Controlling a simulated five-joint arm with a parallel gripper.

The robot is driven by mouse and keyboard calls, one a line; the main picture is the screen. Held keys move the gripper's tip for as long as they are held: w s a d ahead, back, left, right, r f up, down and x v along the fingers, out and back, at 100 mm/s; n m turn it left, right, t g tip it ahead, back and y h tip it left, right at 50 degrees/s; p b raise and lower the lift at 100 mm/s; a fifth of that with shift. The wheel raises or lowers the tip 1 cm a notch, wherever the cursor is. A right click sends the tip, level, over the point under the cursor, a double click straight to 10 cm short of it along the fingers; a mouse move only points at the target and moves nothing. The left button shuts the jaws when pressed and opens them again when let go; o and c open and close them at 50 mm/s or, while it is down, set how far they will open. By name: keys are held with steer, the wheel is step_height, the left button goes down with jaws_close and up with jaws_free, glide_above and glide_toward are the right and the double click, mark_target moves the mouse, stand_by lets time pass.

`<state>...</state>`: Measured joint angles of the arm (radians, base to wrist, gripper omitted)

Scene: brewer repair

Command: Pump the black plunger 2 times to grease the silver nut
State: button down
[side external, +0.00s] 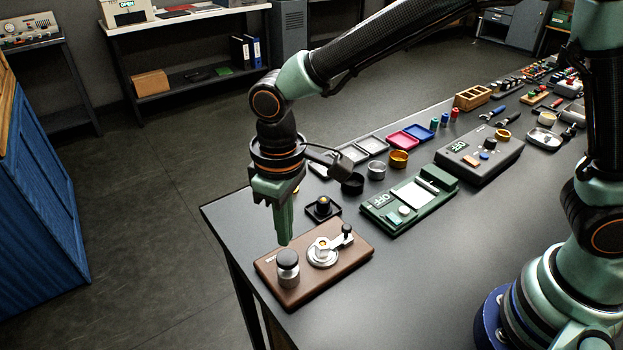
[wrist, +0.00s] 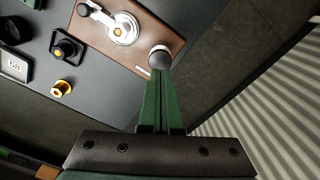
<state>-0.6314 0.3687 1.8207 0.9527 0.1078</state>
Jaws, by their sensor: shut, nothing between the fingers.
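The plunger (side external: 288,262) stands upright on the brown board (side external: 330,276), with a black cap over a silver body. Its top also shows in the wrist view (wrist: 159,57), just past my fingertips. The silver nut (side external: 322,245) sits on a round silver plate on the same board, right of the plunger, with a small crank beside it. In the wrist view the nut (wrist: 119,31) looks golden. My gripper (side external: 285,243) is shut and empty, pointing down at or just above the plunger's cap. I cannot tell whether its tips touch the cap.
A black square holder with a dark knob (side external: 323,207) stands behind the board. A green device (side external: 409,204) and a dark grey device (side external: 480,154) stand to the right. The board lies near the table's front left corner. Open table lies right of the board.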

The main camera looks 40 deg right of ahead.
mark_target(287, 257)
steer(key=shift+r, duration=0.1)
step_height(287, 257, up, 6)
stand_by(0.9)
stand_by(0.5)
steer(key=shift+f, duration=4.3)
steer(key=shift+f, duration=1.45)
steer(key=shift+r, duration=2.7)
